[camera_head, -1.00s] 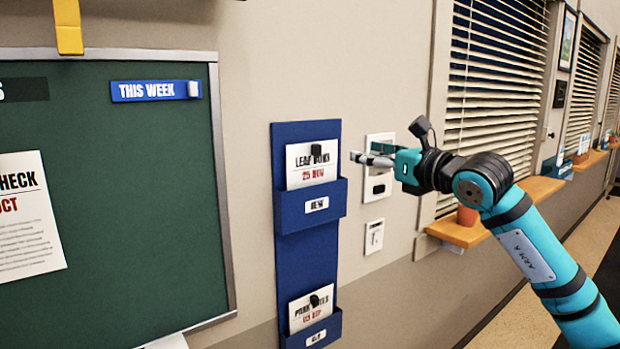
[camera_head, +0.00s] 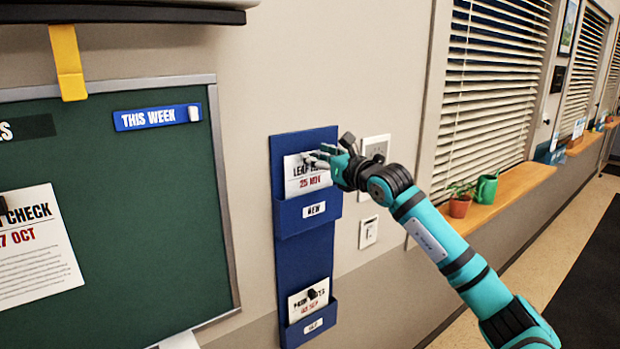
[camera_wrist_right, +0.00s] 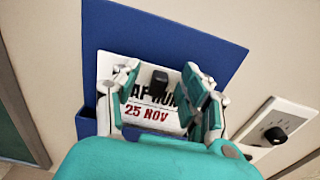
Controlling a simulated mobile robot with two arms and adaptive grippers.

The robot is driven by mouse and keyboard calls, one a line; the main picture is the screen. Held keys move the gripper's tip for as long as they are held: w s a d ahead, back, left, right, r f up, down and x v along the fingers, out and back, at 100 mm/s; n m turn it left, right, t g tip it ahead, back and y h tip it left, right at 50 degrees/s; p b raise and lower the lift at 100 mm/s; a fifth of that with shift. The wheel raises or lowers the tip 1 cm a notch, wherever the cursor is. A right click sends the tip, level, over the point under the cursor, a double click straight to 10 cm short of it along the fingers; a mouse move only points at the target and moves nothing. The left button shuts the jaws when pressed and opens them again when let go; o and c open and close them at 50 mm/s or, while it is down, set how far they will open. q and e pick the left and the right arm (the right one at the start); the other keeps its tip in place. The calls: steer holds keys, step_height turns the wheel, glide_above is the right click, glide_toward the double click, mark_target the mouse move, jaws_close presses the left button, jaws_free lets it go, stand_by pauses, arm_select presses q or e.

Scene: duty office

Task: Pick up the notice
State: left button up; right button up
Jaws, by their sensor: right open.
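The notice (camera_head: 302,181), a white sheet with black and red print reading "25 NOV", stands in the upper "NEW" pocket (camera_head: 289,219) of a blue wall rack (camera_head: 304,256). A small black clip or knob is on the notice's face; it shows in the right wrist view (camera_wrist_right: 159,82). My right gripper (camera_head: 315,159) is open in front of the notice's upper part. In the right wrist view its fingers (camera_wrist_right: 160,92) lie either side of the black piece, with the notice (camera_wrist_right: 106,68) behind. I cannot tell whether they touch it. My left gripper is not in view.
A second notice (camera_head: 300,303) stands in the lower pocket (camera_head: 297,334). A green board (camera_head: 150,220) with a pinned sheet (camera_head: 35,250) is at left. Wall plates (camera_head: 369,232) are right of the rack. A sill (camera_head: 515,203) with a plant (camera_head: 460,203) and green can (camera_head: 486,189) lies further right.

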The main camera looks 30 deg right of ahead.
steer(key=shift+w, duration=0.25)
steer(key=shift+f, duration=0.1)
jaws_close()
steer(key=shift+s, duration=0.1)
steer(key=shift+r+b, duration=0.3)
steer(key=shift+r, duration=0.45)
step_height(320, 180, up, 13)
steer(key=shift+b, duration=1.05)
step_height(320, 180, up, 14)
steer(key=shift+f, duration=0.15)
